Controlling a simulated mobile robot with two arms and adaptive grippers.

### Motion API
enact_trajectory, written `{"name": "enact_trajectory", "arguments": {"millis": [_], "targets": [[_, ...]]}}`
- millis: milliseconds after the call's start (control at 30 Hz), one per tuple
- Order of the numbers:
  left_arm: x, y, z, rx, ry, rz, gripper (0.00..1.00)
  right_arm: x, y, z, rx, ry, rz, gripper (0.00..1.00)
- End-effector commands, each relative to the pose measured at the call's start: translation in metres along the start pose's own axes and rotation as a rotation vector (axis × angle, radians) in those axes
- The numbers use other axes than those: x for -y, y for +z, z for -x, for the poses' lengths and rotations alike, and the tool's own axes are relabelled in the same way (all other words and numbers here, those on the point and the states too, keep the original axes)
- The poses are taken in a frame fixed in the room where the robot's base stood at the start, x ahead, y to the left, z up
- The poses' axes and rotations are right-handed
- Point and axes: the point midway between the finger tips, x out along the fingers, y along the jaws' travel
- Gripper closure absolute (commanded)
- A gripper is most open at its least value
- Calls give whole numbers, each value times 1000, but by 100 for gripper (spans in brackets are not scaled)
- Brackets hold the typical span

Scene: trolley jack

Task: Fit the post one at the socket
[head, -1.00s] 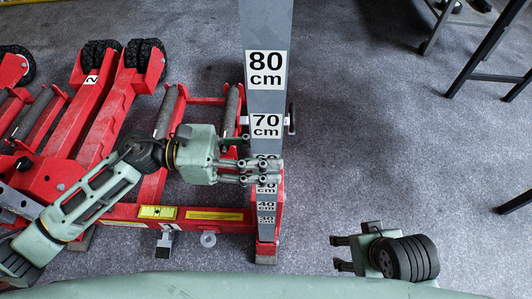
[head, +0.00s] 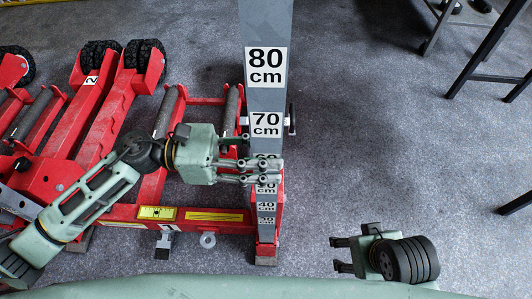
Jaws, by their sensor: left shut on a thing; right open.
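The grey post (head: 266,102) with white centimetre labels stands roughly upright and runs out of the top of the head view. My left gripper (head: 270,172) is shut on the post, below the 70 cm label, and its fingers hide part of the lower labels. The post's lower end is at the red upright (head: 281,212) at the right end of the red jack frame. I cannot tell how deep the post sits there. My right gripper (head: 337,255) is open and empty, low in the view, to the right of the post and apart from it.
The red jack frame (head: 120,212) with a yellow level, rollers and black wheels (head: 145,52) fills the left side. Dark table or stool legs (head: 487,55) stand at the upper right. The grey carpet (head: 390,140) between them is clear.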

Motion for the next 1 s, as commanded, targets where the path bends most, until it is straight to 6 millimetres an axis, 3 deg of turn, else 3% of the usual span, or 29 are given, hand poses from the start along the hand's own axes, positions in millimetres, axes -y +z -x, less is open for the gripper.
{"name": "enact_trajectory", "arguments": {"millis": [33, 1000], "targets": [[0, 8, -1, 14, 0, -8, 100, 0, 0, -1, 0, 0, 0, 34], [0, 6, -1, 15, 0, -7, 100, 1, -8, -4, -37, -2, 0, 34]]}}
